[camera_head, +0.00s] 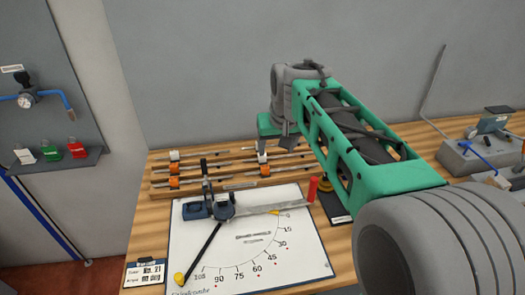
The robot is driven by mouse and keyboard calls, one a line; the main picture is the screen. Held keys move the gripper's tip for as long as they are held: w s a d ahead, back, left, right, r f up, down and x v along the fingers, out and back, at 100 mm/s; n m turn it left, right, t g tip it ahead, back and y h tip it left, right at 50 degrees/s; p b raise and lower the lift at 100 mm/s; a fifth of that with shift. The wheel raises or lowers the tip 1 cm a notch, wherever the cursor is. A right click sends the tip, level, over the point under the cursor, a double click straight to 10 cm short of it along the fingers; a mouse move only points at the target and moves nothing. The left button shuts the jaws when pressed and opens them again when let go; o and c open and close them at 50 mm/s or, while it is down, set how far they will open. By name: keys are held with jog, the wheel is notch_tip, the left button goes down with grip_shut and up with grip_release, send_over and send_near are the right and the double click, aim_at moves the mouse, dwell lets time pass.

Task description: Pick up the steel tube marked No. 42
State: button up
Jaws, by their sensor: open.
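Several thin steel tubes (225,162) lie side by side, left to right, on a wooden rack (158,185) at the back of the bench. The markings are too small to read, so I cannot tell which tube is No. 42. My gripper (276,148) is open, pointing down over the right-middle part of the rack. Its fingertips are partly hidden by my arm, and I see nothing held. I cannot tell how far it is above the tubes.
In front of the rack, a blue-grey bending tool (222,206) with a black lever (203,252) stands on a white angle-marked board (180,230). A red cylinder (312,190) stands to its right. A small card (144,272) lies front left. Grey equipment (470,155) occupies the right end.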

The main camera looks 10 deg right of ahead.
jog(key=w+f, duration=0.1)
jog(key=w, duration=0.2)
jog(key=w+f+b, duration=0.1)
jog(key=w, duration=0.3)
jog(key=w+f, duration=0.1)
jog(key=w, duration=0.3)
jog(key=shift+w+d+f, duration=0.1)
jog(key=shift+f, duration=0.3)
jog(key=shift+c, duration=0.8)
jog(key=w+f, duration=0.2)
jog(key=w, duration=0.1)
jog(key=w+f+b, duration=0.1)
jog(key=w+f, duration=0.1)
jog(key=w, duration=0.1)
jog(key=w+f, duration=0.2)
jog(key=w, duration=0.1)
jog(key=shift+w+d+b, duration=0.1)
jog(key=shift+w+b, duration=0.05)
jog(key=shift+b, duration=0.15)
jog(key=p+x, duration=0.1)
jog(key=x, duration=0.4)
jog(key=w+p+x, duration=0.1)
jog(key=x, duration=0.1)
jog(key=shift+a+p, duration=0.25)
jog(key=shift+p, duration=0.1)
grip_shut()
